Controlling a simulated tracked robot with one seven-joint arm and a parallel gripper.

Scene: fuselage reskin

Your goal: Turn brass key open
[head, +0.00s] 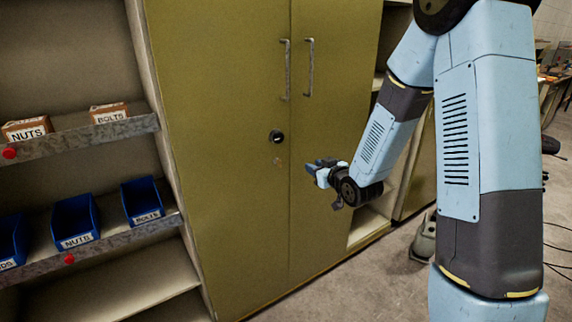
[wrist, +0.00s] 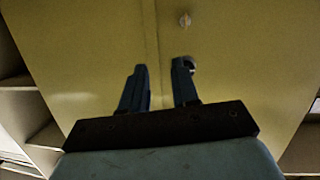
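A small brass-coloured piece, apparently the brass key (head: 278,161), is on the left door of the olive cabinet (head: 228,200), below a round black lock or knob (head: 277,136). In the wrist view, which looks turned over, the brass piece (wrist: 184,20) is beyond my fingers near the top. The round fitting (wrist: 192,62) is partly hidden behind the right finger. My gripper (head: 316,166) is right of the brass piece, in front of the cabinet. In the wrist view my gripper (wrist: 160,70) has its fingers apart with nothing between them. The exact key angle is too small to tell.
Two vertical door handles (head: 298,68) flank the door seam above. A shelf rack (head: 80,140) with labelled boxes and blue bins (head: 75,220) stands at left. Open shelves (head: 370,224) are at right. Bare floor (head: 345,280) lies in front, with cables farther right.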

